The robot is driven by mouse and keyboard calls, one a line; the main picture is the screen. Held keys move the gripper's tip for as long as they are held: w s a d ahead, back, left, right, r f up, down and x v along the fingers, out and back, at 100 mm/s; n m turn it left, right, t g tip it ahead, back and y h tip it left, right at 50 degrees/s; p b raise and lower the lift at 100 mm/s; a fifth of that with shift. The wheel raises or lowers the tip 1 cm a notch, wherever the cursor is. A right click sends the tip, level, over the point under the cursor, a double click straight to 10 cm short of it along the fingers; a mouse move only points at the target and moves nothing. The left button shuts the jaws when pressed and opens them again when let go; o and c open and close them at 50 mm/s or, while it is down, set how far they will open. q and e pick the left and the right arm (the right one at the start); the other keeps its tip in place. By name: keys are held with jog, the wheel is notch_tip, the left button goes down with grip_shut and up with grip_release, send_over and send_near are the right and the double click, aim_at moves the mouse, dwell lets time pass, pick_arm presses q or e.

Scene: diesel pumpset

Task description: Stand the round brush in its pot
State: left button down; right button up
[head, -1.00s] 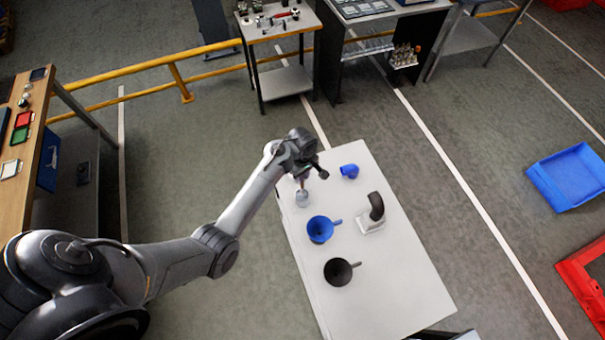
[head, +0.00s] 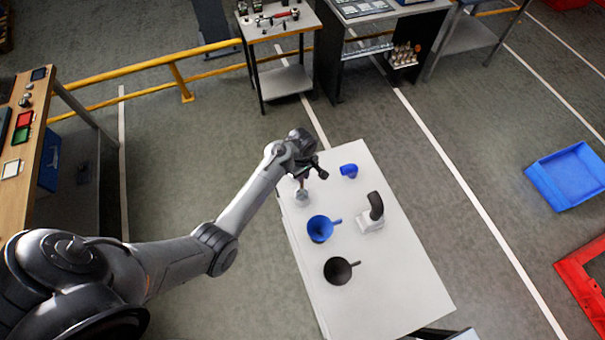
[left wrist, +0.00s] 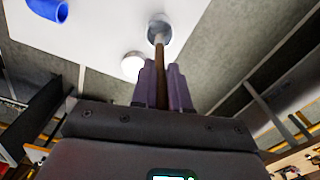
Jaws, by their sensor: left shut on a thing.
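My left gripper (head: 303,174) hangs over the far left part of the white table (head: 400,275). In the left wrist view my purple fingers (left wrist: 165,78) are shut on the brown handle of the round brush (left wrist: 160,58). The handle runs down to a grey round piece (left wrist: 157,32), which shows below the gripper in the head view too (head: 302,198). I cannot tell whether this is the brush's head or the pot around it. A white round thing (left wrist: 132,65) at the table's edge may be the pot; my fingers are beside it in the picture. My right gripper is out of view.
On the table are a blue elbow (head: 349,171), a blue funnel (head: 319,230), a black funnel (head: 338,271) and a black curved piece (head: 376,206) on a pale block (head: 368,222). A yellow rail (head: 140,67) runs behind. The table's right front part is clear.

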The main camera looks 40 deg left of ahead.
aim_at(302, 188)
pick_arm(q)
jog(key=shift+f, duration=0.1)
jog(key=shift+f+b, duration=0.45)
jog(key=shift+f, duration=0.35)
jog(key=shift+f+b, duration=0.55)
jog(key=shift+f, duration=0.7)
jog(key=shift+p, duration=0.4)
jog(key=shift+f, duration=0.15)
jog(key=shift+f+b, duration=0.3)
jog(key=shift+f, duration=0.25)
jog(key=shift+p, duration=0.4)
